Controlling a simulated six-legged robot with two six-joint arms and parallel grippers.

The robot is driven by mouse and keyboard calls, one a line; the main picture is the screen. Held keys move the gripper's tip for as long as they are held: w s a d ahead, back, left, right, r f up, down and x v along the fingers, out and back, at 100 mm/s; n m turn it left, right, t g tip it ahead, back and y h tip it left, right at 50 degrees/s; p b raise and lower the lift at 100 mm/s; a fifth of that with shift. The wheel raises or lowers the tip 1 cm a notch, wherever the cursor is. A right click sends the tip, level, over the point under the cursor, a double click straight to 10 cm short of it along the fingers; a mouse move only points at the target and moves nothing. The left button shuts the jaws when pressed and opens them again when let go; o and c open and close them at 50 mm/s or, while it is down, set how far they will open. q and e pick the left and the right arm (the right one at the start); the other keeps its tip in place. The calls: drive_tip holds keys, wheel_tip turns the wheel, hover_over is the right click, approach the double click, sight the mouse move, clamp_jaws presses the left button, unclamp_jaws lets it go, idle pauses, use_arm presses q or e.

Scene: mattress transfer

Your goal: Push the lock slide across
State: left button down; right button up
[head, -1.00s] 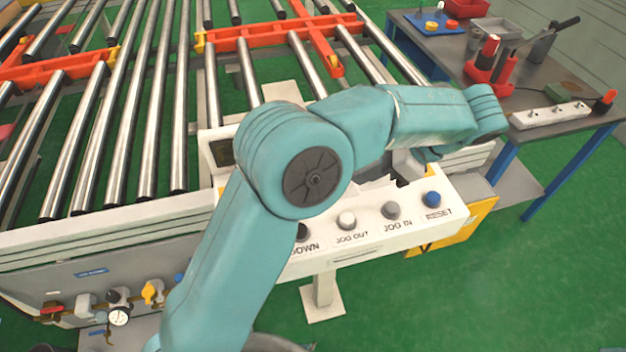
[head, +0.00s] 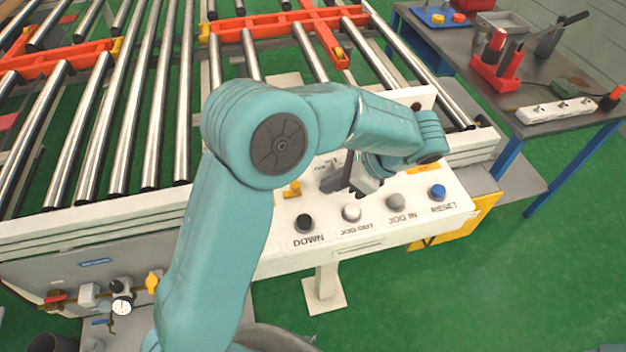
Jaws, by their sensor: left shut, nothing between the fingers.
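A white control panel (head: 385,232) faces me, with a row of buttons labelled DOWN, JOG OUT, JOG IN and RESET. My left arm reaches across it from the left. My left gripper (head: 338,183) is shut and empty, low over the panel's upper part, behind the JOG OUT button (head: 351,213). I cannot tell whether its dark fingertips touch the panel. A small yellow piece (head: 293,189) shows on the panel, left of the gripper. I cannot tell if it is the lock slide; my arm and gripper hide part of the panel. My right gripper is not in view.
A roller conveyor (head: 122,125) with orange crossbars (head: 270,27) fills the back left. A grey workbench (head: 500,95) with a red tool stand and a white power strip (head: 556,110) stands at the right. Valves and a gauge (head: 121,306) sit at lower left. Green floor at lower right is clear.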

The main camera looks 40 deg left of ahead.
sight(292, 190)
use_arm(q)
drive_tip(key=shift+s+a+f, duration=0.1)
drive_tip(key=shift+s+a, duration=0.15)
drive_tip(key=shift+a, duration=0.4)
drive_tip(key=shift+s+a+f, duration=0.1)
drive_tip(key=shift+s+a, duration=0.1)
drive_tip(key=shift+a, duration=0.4)
drive_tip(key=shift+s+a+f+p, duration=0.2)
drive_tip(key=shift+s+a+p, duration=0.1)
drive_tip(key=shift+a, duration=0.25)
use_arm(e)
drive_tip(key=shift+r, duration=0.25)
use_arm(q)
drive_tip(key=shift+a, duration=0.1)
drive_tip(key=shift+s+a, duration=0.15)
drive_tip(key=shift+s, duration=0.1)
drive_tip(key=shift+s+a, duration=1)
drive_tip(key=shift+s, duration=0.2)
drive_tip(key=shift+w+d, duration=0.1)
drive_tip(key=shift+w, duration=0.05)
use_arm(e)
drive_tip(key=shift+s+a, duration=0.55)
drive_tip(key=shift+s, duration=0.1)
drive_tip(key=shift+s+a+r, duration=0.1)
use_arm(q)
drive_tip(key=shift+d+r, duration=0.1)
